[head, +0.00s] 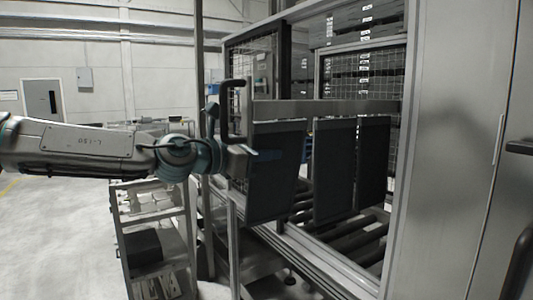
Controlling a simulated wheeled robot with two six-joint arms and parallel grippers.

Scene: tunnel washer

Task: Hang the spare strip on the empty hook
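Several dark grey strips hang in a row below a horizontal metal rail (325,108) at the machine opening. The leftmost strip (272,190) looks nearest and largest. The others are a middle strip (333,180) and a right strip (373,165). My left gripper (262,155) comes in from the left at the upper part of the leftmost strip, with its dark finger against or in front of the strip's face. Whether its fingers are closed on the strip is unclear. The hooks are too small or hidden to make out. My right gripper is not in view.
A wire-mesh guard door with a black handle (233,110) stands beside my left wrist. A roller conveyor (350,243) runs under the strips. A shelf cart (128,238) with a dark box (143,247) stands lower left. A grey cabinet (455,150) closes off the right.

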